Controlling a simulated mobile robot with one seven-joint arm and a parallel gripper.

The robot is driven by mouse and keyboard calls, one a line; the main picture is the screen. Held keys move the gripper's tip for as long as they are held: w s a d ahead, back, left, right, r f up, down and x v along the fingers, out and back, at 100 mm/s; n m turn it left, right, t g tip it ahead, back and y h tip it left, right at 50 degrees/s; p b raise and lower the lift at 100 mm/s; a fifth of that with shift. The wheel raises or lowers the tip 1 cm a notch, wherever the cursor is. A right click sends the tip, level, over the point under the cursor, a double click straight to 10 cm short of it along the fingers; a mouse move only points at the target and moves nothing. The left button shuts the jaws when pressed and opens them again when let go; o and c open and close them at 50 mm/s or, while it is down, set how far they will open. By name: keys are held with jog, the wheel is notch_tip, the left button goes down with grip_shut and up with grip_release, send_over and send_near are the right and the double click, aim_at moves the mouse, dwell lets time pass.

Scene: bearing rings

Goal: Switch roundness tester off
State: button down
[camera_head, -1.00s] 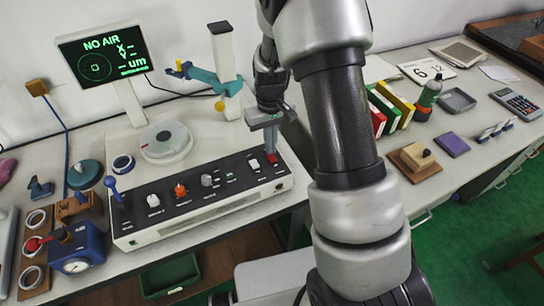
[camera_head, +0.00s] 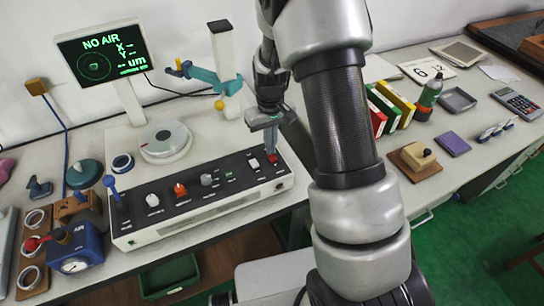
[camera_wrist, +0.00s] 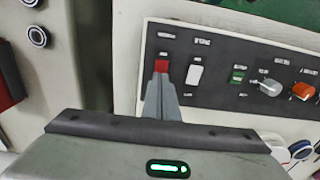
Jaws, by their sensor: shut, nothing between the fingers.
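The roundness tester (camera_head: 215,215) is a pale machine with a dark front panel, a round turntable (camera_head: 166,140) and a column. Its screen (camera_head: 103,55) is lit and reads "NO AIR" in green. At the panel's right end are a red switch (camera_head: 280,166) and a white switch (camera_head: 254,163). My gripper (camera_head: 270,151) is shut and empty, its tips at the red switch. In the wrist view, the closed fingertips (camera_wrist: 161,78) lie at the lower edge of the red switch (camera_wrist: 162,64), with the white switch (camera_wrist: 194,74) beside them. Whether they touch it, I cannot tell.
Orange (camera_head: 181,190) and grey knobs and a blue lever (camera_head: 112,187) stand on the panel. A blue gauge box (camera_head: 74,247) is at the left. Colored binders (camera_head: 392,103) stand right of my arm. The bench front edge is close.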

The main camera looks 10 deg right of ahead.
jog(key=shift+f, duration=0.35)
jog(key=shift+r, duration=0.1)
notch_tip(320, 180, up, 7)
jog(key=p, duration=0.4)
dwell(0.5)
dwell(0.3)
jog(key=s+r+t, duration=0.1)
jog(key=s+r, duration=0.2)
jog(key=r, duration=0.3)
jog(key=s+r+m+t, duration=0.1)
jog(key=s+r, duration=0.1)
jog(key=r, duration=0.4)
jog(key=s+r+t, duration=0.1)
jog(key=s+r, duration=0.2)
jog(key=r, duration=0.3)
jog(key=s+r+t, duration=0.1)
jog(key=s+r, duration=0.2)
jog(key=s, duration=0.4)
jog(key=s+r+m+t, duration=0.1)
jog(key=s+r, duration=0.3)
jog(key=s, duration=0.4)
jog(key=shift+r+t, duration=0.2)
jog(key=shift+t, duration=0.1)
